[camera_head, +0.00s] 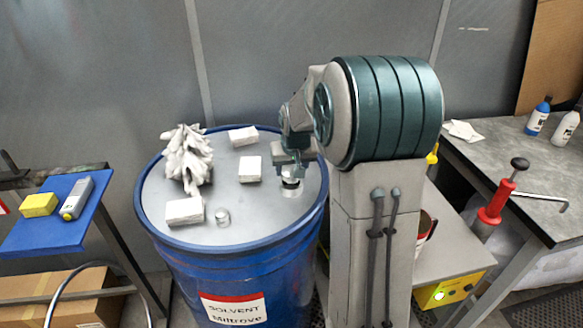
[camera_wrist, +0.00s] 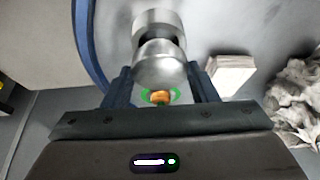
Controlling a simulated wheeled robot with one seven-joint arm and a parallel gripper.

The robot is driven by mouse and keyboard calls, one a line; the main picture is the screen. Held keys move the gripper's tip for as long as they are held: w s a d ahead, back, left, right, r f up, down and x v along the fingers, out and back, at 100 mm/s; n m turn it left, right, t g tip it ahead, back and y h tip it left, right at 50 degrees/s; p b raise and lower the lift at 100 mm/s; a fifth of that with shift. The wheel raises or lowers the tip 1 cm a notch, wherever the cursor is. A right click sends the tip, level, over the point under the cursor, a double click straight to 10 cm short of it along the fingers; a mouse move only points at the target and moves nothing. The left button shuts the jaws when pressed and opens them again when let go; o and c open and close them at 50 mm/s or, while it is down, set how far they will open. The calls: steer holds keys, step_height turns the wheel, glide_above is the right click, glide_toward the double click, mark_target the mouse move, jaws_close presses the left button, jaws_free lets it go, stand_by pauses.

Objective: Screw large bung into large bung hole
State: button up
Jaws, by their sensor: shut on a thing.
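The blue drum (camera_head: 185,262) has a grey metal lid (camera_head: 235,190) with a blue rim. My gripper (camera_head: 291,163) is over the right side of the lid, pointing down. In the wrist view its jaws (camera_wrist: 160,72) are shut on a rounded silver metal piece, the large bung (camera_wrist: 160,64). A second silver cylinder (camera_wrist: 157,20) lies just beyond the bung, with a dark gap between them. The large bung hole itself is not visible; the lid under the bung is hidden. An orange and green part (camera_wrist: 160,96) shows behind the bung.
On the lid are a white crumpled rag heap (camera_head: 188,160), several white folded cloths (camera_head: 185,212) and a small silver fitting (camera_head: 222,216). A blue shelf (camera_head: 45,236) stands left. A grey workbench (camera_head: 500,160) with a red-handled tool (camera_head: 495,203) stands right.

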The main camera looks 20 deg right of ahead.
steer(key=shift+f+b, duration=0.8)
steer(key=shift+f, duration=0.2)
steer(key=o, duration=0.4)
steer(key=shift+c, duration=1.4)
steer(key=shift+w+a+f+m+b, duration=0.1)
steer(key=shift+a+f+m+b, duration=0.05)
steer(key=shift+m+b, duration=0.6)
steer(key=shift+m+h+b, duration=0.6)
steer(key=shift+m, duration=0.55)
steer(key=shift+m+g, duration=0.3)
steer(key=shift+m, duration=0.2)
